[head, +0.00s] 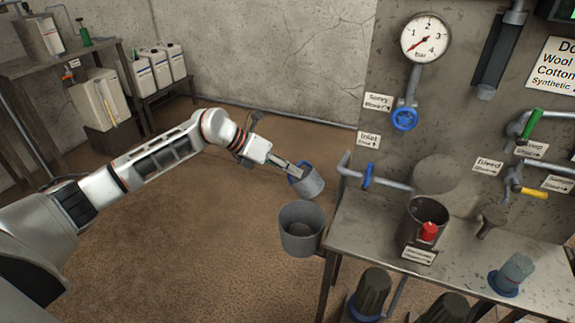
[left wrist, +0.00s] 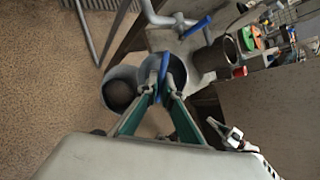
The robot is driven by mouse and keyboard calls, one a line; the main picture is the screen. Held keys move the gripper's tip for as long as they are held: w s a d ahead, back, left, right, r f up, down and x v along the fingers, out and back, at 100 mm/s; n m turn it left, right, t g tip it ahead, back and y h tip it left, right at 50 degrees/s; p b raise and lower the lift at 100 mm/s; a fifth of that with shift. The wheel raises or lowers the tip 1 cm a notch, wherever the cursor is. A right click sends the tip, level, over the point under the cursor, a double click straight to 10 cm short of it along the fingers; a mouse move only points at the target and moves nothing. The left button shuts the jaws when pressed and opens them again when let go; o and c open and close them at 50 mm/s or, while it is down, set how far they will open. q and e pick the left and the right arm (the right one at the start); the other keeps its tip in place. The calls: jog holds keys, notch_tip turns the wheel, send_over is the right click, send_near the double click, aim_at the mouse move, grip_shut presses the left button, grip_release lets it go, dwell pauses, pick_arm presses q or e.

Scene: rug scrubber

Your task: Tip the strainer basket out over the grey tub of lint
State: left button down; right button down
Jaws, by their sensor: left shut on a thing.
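The strainer basket (head: 311,184) is a small grey cup with a blue handle. My left gripper (head: 298,172) is shut on the blue handle, which shows between the fingers in the left wrist view (left wrist: 163,70). The basket hangs clear of other things, roughly upright with a slight tilt; its contents are hidden. The grey tub (head: 301,243) shows just below the basket in the head view. In the left wrist view the tub (left wrist: 107,91) lies to the left of the basket, partly overlapped by it, with something dark brown inside. My right gripper is out of view.
A metal bench (head: 345,225) stands right of the tub, bearing a dark pot (head: 411,222) with a red part. A pipe with a blue valve (head: 367,176) juts from the wall panel near the basket. Shelves with jugs (head: 98,98) stand back left. Open brown floor lies left.

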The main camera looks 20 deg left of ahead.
pick_arm(q)
jog(key=shift+d+r+y+p, duration=0.25)
jog(key=shift+r+y+p, duration=0.3)
jog(key=shift+p, duration=0.6)
jog(key=y+p, duration=0.1)
jog(key=p, duration=0.2)
jog(key=d+m+y+p, duration=0.1)
jog(key=p, duration=0.2)
jog(key=shift+r, duration=0.2)
jog(key=shift+r+y+p, duration=0.1)
jog(key=shift+y+p, duration=0.45)
jog(key=shift+p, duration=0.05)
jog(key=shift+d+y, duration=0.3)
jog(key=shift+y, duration=0.2)
jog(key=y, duration=0.1)
jog(key=m+y, duration=0.1)
jog(key=shift+d+r+y+b, duration=0.1)
jog(key=shift+d+y+b, duration=0.2)
jog(key=shift+d, duration=0.05)
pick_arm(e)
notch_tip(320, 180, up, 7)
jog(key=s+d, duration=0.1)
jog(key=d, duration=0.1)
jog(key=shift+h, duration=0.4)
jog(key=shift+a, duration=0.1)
